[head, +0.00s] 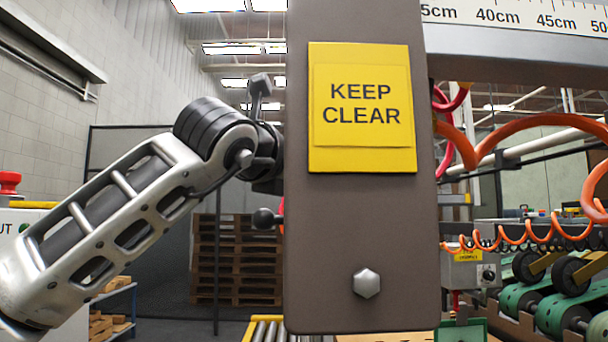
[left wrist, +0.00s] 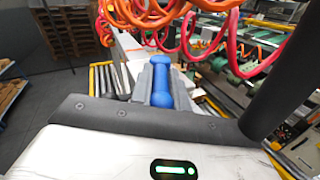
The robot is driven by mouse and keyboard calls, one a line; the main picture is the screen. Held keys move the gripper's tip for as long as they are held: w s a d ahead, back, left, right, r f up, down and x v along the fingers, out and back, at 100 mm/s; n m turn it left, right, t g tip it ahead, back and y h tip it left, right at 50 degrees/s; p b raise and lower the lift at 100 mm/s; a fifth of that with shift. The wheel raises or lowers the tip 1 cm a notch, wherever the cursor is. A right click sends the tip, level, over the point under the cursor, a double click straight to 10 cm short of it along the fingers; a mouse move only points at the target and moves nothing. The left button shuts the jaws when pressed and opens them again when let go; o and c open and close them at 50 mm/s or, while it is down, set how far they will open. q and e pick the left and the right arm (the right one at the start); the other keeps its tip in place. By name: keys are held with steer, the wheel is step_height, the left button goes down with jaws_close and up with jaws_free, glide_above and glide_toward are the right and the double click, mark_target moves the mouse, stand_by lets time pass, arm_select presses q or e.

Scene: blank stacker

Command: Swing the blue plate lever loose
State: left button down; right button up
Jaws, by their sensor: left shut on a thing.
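In the left wrist view a blue handle with a rounded end (left wrist: 160,99) sits between the grey ridged fingers of my left gripper (left wrist: 163,78). I take it for the blue plate lever. The gripper is shut on it. In the head view my left arm reaches in from the left and goes behind a brown-grey upright panel with a yellow KEEP CLEAR sign (head: 362,108). That panel hides the left gripper and the blue lever there. My right gripper is in neither view.
The upright panel (head: 362,225) blocks the middle of the head view. Orange coiled hoses (head: 525,232) hang at the right, and red and orange coils (left wrist: 185,25) hang beyond the gripper. Stacked pallets (head: 235,255) stand behind.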

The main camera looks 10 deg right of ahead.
arm_select(q)
steer(key=c, duration=1.3)
jaws_free()
steer(key=shift+c, duration=0.2)
